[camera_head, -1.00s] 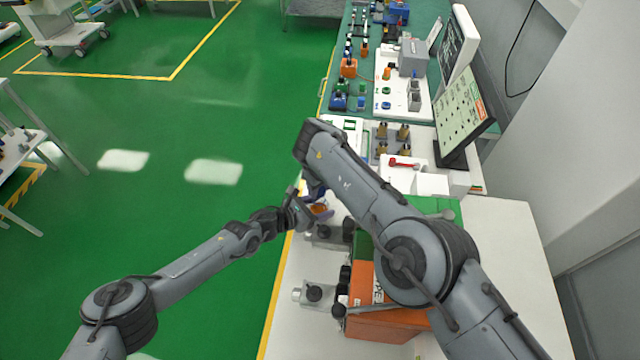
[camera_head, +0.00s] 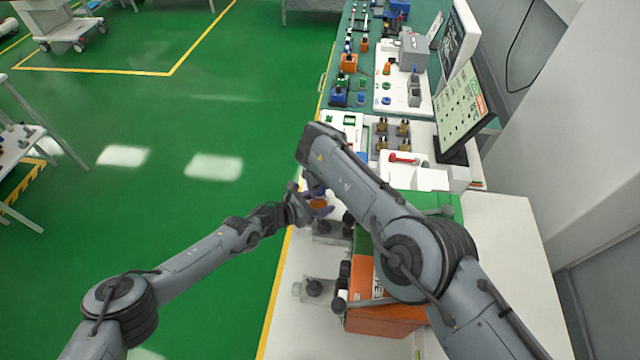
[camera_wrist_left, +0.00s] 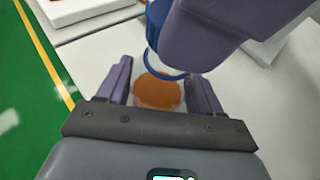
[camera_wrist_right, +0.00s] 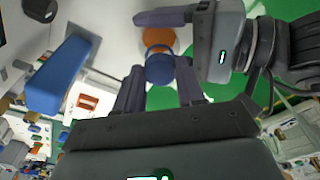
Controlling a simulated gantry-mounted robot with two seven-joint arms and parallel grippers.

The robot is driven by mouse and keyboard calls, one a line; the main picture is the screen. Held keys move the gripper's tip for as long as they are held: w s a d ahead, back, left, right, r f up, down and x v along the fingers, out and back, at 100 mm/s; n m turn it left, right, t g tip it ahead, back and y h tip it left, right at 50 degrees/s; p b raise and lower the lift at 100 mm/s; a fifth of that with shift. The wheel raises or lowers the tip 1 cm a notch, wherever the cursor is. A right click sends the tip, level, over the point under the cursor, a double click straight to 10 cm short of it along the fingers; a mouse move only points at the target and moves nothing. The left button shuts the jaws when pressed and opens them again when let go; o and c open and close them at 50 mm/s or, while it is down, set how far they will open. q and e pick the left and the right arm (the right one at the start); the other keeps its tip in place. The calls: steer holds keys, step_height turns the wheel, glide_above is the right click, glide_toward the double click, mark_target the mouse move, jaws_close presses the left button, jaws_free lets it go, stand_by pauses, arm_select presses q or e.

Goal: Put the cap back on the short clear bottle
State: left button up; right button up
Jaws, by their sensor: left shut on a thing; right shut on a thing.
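The short clear bottle, with orange-brown contents (camera_wrist_left: 158,92), stands between the fingers of my left gripper (camera_wrist_left: 160,90), which is shut on it. The bottle shows as an orange patch in the head view (camera_head: 319,202) and in the right wrist view (camera_wrist_right: 158,40). My right gripper (camera_wrist_right: 160,85) is shut on the blue cap (camera_wrist_right: 160,69). In the left wrist view the cap's blue rim (camera_wrist_left: 153,62) is over the bottle's far side, offset from its middle. I cannot tell whether cap and bottle touch. My right forearm hides much of this in the head view.
An orange box (camera_head: 385,318) and grey fixtures (camera_head: 314,288) stand on the white bench near the grippers. A white tray with brass-coloured parts (camera_head: 393,138) and a monitor (camera_head: 461,112) stand farther back. The white bench at right (camera_head: 510,270) is clear.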

arm_select(q)
steer(key=shift+b, duration=0.6)
arm_select(e)
steer(key=shift+f, duration=0.6)
arm_select(q)
jaws_close()
arm_select(e)
steer(key=o, duration=1)
steer(key=shift+r, duration=0.1)
steer(key=shift+r, duration=2.2)
steer(key=o, duration=0.6)
